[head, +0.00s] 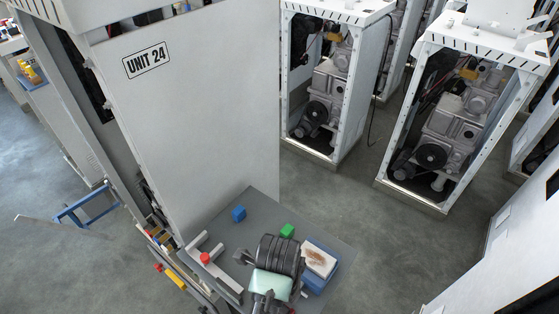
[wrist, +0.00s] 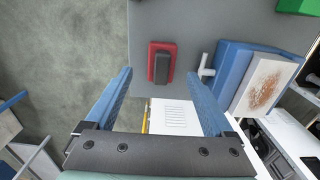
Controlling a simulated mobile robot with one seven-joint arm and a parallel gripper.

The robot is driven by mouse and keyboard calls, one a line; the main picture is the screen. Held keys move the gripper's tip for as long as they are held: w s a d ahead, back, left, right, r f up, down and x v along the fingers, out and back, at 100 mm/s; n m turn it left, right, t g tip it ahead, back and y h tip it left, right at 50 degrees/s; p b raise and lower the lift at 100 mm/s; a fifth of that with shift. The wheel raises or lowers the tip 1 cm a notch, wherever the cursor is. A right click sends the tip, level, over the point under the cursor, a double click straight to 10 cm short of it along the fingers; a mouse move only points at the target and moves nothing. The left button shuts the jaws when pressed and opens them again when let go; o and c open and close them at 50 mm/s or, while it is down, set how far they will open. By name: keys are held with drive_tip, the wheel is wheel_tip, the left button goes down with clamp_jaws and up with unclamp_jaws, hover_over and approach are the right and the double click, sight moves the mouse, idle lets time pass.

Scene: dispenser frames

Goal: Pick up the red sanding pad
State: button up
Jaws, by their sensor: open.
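The red sanding pad (wrist: 153,61) lies on the grey tabletop in the wrist view, with a black raised grip (wrist: 161,68) along its middle. My gripper (wrist: 161,74) is open, with its two blue fingers pointing towards the pad. In the picture the pad shows between the fingertips, with a gap on each side. I cannot tell how high the fingers are above it. In the head view my arm's end covers part of the table, and I cannot make out the pad there.
Right of the pad is a blue box (wrist: 227,68) bearing a brown-stained white panel (wrist: 266,85). A green block (head: 287,230), a blue block (head: 239,214) and a red knob (head: 205,258) are on the grey table (head: 262,205). The UNIT 24 cabinet (head: 200,120) stands behind.

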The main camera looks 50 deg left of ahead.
wheel_tip(320, 180, down, 5)
drive_tip(key=shift+w+p, duration=0.1)
drive_tip(key=shift+p, duration=0.35)
clamp_jaws()
